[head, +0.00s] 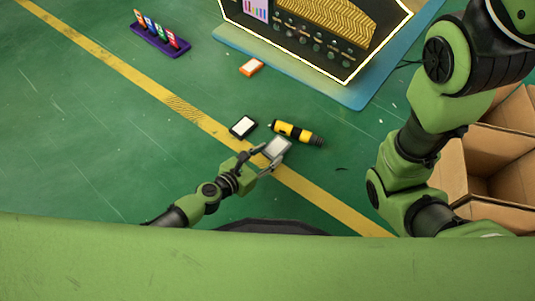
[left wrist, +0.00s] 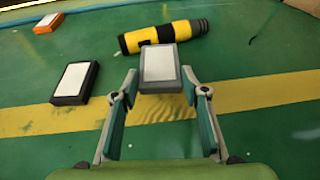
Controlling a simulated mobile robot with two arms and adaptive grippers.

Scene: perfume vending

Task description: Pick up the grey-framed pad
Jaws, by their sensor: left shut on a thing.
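The grey-framed pad (head: 277,147) has a pale face and is held in my left gripper (head: 268,156). In the left wrist view the pad (left wrist: 160,67) sits between the fingertips of the left gripper (left wrist: 160,88), which is shut on it. The pad's far edge is close to a yellow and black tool. Whether the pad touches the floor is hard to tell. My right arm shows at the right of the head view, but its gripper is out of view.
A black-framed pad (head: 243,127) and an orange-framed pad (head: 251,67) lie on the green floor. The yellow and black tool (head: 297,133) lies just beyond my left gripper. A purple rack (head: 160,42), a lit display board (head: 310,52) and cardboard boxes (head: 454,172) stand around.

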